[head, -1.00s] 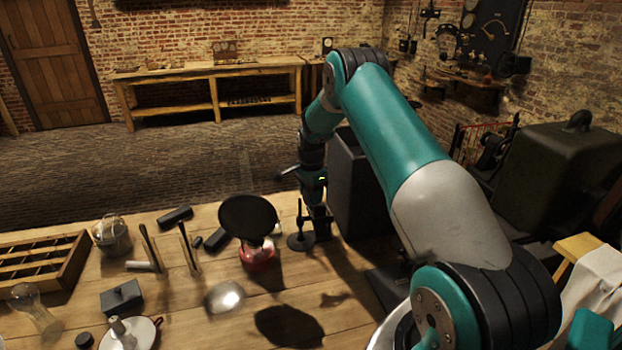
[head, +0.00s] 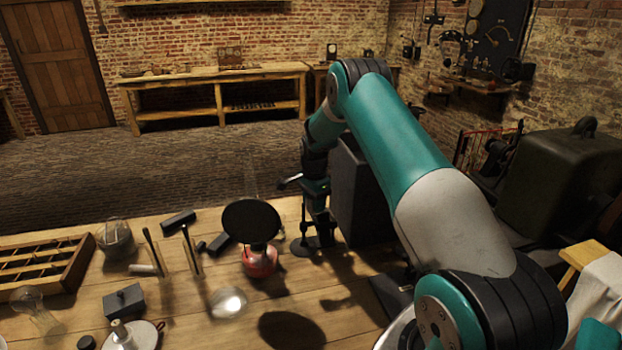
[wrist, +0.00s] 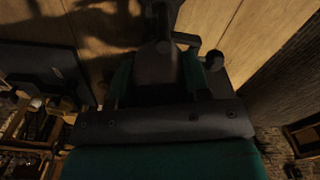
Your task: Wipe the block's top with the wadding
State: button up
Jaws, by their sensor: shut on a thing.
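My gripper (head: 322,232) is low at the far right part of the wooden bench, beside a dark stand with a round base (head: 303,247). In the wrist view my gripper (wrist: 157,68) is shut on a dark thing that is too shadowed to name. I cannot make out the wadding in either view. A dark grey block (head: 124,302) with a small knob on top sits at the front left of the bench, well apart from my gripper. Another dark block (head: 178,220) lies farther back. I cannot tell which is the task's block.
A black round pan (head: 251,221) stands above a red burner (head: 259,262) just left of my gripper. Upright handles (head: 190,248), a glass jar (head: 117,240) and a divided wooden tray (head: 78,262) stand farther left. A large dark box (head: 360,195) is right of my gripper.

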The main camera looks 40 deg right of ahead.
notch_tip(320, 180, up, 2)
jog(key=shift+s+r+p, duration=0.1)
jog(key=shift+r+p, duration=0.25)
jog(key=shift+p, duration=0.1)
jog(key=shift+d+r+p, duration=0.1)
jog(key=shift+r+p, duration=1.45)
jog(key=shift+r, duration=1.05)
